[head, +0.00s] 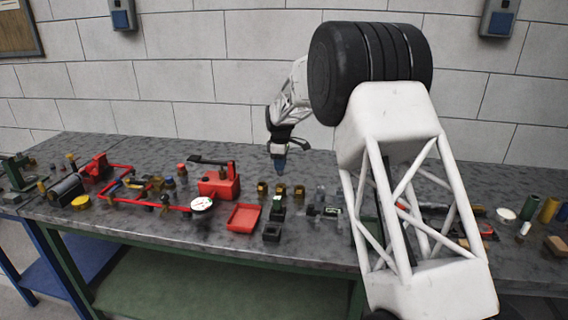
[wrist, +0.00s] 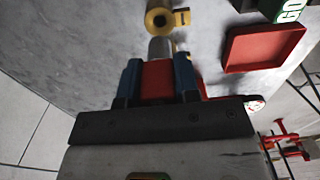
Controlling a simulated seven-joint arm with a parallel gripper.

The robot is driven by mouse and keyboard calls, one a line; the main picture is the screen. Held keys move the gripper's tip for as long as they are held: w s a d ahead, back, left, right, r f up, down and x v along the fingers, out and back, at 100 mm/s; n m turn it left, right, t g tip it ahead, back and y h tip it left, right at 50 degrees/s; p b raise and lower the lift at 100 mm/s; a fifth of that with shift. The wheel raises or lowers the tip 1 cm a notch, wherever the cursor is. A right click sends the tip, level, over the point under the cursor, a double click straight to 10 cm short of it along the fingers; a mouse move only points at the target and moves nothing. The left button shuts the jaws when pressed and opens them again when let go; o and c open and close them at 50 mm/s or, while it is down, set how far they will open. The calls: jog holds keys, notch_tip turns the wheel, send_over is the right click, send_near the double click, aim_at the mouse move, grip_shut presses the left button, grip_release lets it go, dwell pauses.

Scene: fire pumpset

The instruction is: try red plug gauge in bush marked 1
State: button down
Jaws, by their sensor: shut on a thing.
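My gripper (wrist: 158,82) is shut on the red plug gauge (wrist: 157,78), its blue fingertips on either side of the red handle. The gauge's silver end (wrist: 160,48) points toward a brass bush (wrist: 159,20) with a small yellow tag (wrist: 182,17). The silver end overlaps the near edge of the bush in the wrist view; I cannot tell whether they touch. In the head view my gripper (head: 280,165) is above a row of brass bushes: left (head: 262,188), middle (head: 280,190) and right (head: 299,191). Their marks are not readable.
A red tray (wrist: 262,47) and a green block lettered GO (wrist: 288,8) are near the bush. In the head view a red box (head: 219,186) and a white dial (head: 202,204) are to the left. The bench is crowded with small parts on both sides.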

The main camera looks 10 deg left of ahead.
aim_at(281, 172)
jog(key=shift+f, duration=0.1)
dwell(0.3)
jog(key=shift+f, duration=2.05)
jog(key=shift+f, duration=0.6)
dwell(1.5)
jog(key=shift+r, duration=1.75)
jog(key=shift+f, duration=0.1)
dwell(0.5)
jog(key=shift+f, duration=1.05)
